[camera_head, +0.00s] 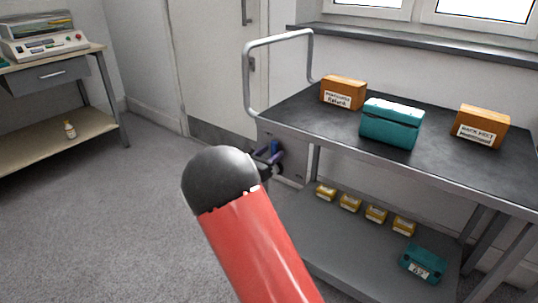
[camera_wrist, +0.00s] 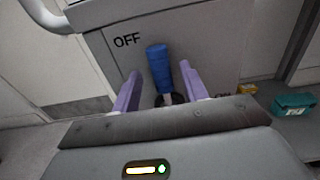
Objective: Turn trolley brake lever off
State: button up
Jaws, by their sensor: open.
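The trolley (camera_head: 400,135) stands at the right in the head view, with a dark top and a grey lower shelf. Its blue brake lever (camera_wrist: 157,65) is on the end panel (camera_wrist: 215,40) in the wrist view. The lever points up, tilted slightly left. The word OFF is printed to its upper left; a second label at its lower right is partly hidden. My gripper (camera_wrist: 160,78) is open, with one purple finger on each side of the lever. I cannot tell whether either finger touches it. The lever also shows small in the head view (camera_head: 275,147), beside my gripper (camera_head: 267,160).
A teal case (camera_head: 391,124) and two orange boxes (camera_head: 343,92) (camera_head: 480,127) sit on the trolley top. Several small yellow boxes (camera_head: 376,213) and a teal block (camera_head: 423,264) lie on the lower shelf. A bench (camera_head: 60,140) stands at the left. Grey floor between is clear.

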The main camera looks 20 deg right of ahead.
jog(key=shift+a, duration=0.1)
jog(key=v, duration=0.7)
jog(key=shift+s+a, duration=0.25)
jog(key=s+d+r+m+g+y, duration=0.1)
jog(key=s+d+m+g+y, duration=0.1)
jog(key=s+d+m+g, duration=0.35)
jog(key=s+d+r+m+g+y, duration=0.25)
jog(key=s+m, duration=0.45)
jog(key=s, duration=0.4)
jog(key=s+a+m+t+y, duration=0.1)
jog(key=s+a+m+y, duration=0.2)
jog(key=s, duration=0.3)
jog(key=s+a+r+m+t+y, duration=0.1)
jog(key=s+a+m+y, duration=0.2)
jog(key=s+m, duration=0.2)
jog(key=s+a+m+t+y, duration=0.1)
jog(key=s+a+m+y, duration=0.2)
jog(key=s, duration=0.5)
jog(key=shift+a+r+m+y, duration=0.15)
jog(key=shift+a+m+y, duration=0.15)
jog(key=shift+m+y, duration=0.45)
